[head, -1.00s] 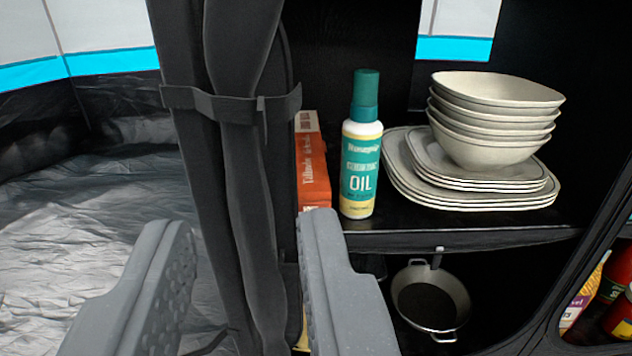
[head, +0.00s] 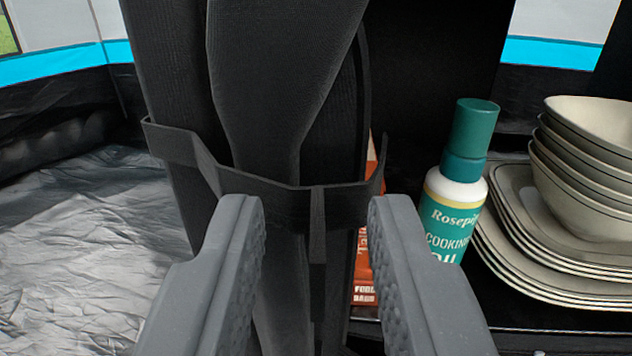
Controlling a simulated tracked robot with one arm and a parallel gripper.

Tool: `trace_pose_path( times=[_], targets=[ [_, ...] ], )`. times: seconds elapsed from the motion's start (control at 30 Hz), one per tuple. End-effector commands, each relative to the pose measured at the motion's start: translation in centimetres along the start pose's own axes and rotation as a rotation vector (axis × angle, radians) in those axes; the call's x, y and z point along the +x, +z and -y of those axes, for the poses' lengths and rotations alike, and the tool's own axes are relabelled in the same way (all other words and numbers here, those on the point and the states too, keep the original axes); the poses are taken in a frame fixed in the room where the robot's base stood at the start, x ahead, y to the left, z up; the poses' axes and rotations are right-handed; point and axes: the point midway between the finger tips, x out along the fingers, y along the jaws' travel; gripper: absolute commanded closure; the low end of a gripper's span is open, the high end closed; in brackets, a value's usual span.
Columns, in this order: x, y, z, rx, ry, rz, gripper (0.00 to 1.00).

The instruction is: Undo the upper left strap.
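The black strap (head: 268,198) runs around the bundled dark fabric (head: 285,80) of the rolled-up flap. A short tab (head: 317,225) hangs down from the front of the strap, and its right end stands out past the fabric. My gripper (head: 312,205) is open, with one grey finger to the left and one to the right of the tab. The fingers are apart and nothing is visibly gripped. The fingertips reach about the height of the strap; whether they touch it I cannot tell.
Right of the bundle, a green-capped oil bottle (head: 456,190) stands close to my right finger. An orange box (head: 364,270) is partly hidden behind the bundle. Stacked bowls (head: 585,180) and plates (head: 515,235) are further right. A silvery floor (head: 70,250) lies open at left.

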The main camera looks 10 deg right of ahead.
Motion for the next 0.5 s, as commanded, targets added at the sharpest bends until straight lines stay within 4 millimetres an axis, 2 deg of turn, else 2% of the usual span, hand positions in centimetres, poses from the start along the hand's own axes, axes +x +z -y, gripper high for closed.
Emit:
trace_pose_path(
  times=[0.37, 0.4, 0.47, 0.5],
  targets=[
    [0.40, 0.01, -0.01, 0.000, 0.000, 0.002, 0.73],
    [0.40, 0.01, -0.01, 0.000, 0.000, 0.002, 0.84],
    [0.39, 0.00, 0.00, 0.000, 0.000, 0.001, 1.00],
    [0.39, 0.00, 0.00, 0.000, 0.000, 0.001, 1.00]
  ],
)
